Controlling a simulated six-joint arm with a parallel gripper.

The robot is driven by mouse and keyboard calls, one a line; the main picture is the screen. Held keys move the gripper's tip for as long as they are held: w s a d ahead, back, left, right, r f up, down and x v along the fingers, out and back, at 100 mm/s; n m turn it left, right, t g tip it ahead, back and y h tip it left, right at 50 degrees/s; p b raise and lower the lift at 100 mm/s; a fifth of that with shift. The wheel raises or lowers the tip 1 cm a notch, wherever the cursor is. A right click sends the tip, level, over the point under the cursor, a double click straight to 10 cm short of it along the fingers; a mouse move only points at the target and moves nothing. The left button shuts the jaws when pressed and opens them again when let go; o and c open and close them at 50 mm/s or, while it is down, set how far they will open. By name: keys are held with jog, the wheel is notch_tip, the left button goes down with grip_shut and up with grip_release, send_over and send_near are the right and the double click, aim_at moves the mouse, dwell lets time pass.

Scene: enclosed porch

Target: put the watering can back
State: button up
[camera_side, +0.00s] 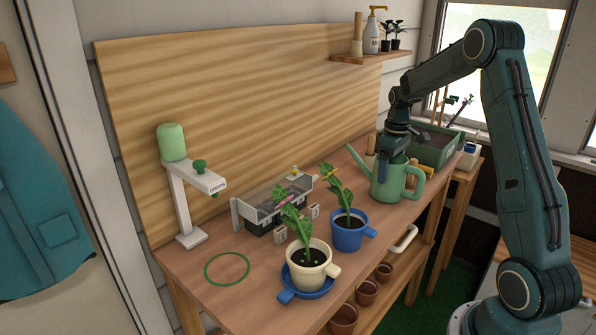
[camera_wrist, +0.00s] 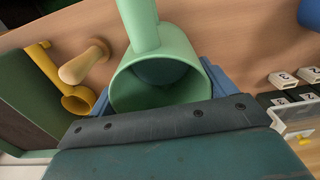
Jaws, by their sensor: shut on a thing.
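The light green watering can (camera_side: 386,184) is upright at the right part of the wooden bench (camera_side: 190,262), its spout pointing left in the side view. I cannot tell whether its base touches the bench. My gripper (camera_side: 390,157) comes down from above and is shut on the can's body near the rim. In the wrist view the can (camera_wrist: 122,92) shows its open mouth, with blue fingers on both sides of it. A thin green ring (camera_side: 206,279) marks a bare spot at the bench's front left.
A cream pot (camera_side: 307,277) with a plant stands on a blue saucer (camera_side: 308,293); a blue pot (camera_side: 347,239) stands behind it. A clear-topped rack (camera_side: 262,207), a green-bottle dispenser (camera_side: 177,190) and a green tray (camera_side: 432,150) also stand here. A yellow tool (camera_wrist: 75,100) lies near the can.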

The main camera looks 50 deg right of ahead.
jog(key=shift+f, duration=0.2)
jog(key=o, duration=1.1)
jog(key=shift+c, duration=0.2)
notch_tip(320, 180, up, 12)
jog(key=shift+f, duration=0.1)
jog(key=shift+r, duration=0.25)
jog(key=shift+a, duration=0.1)
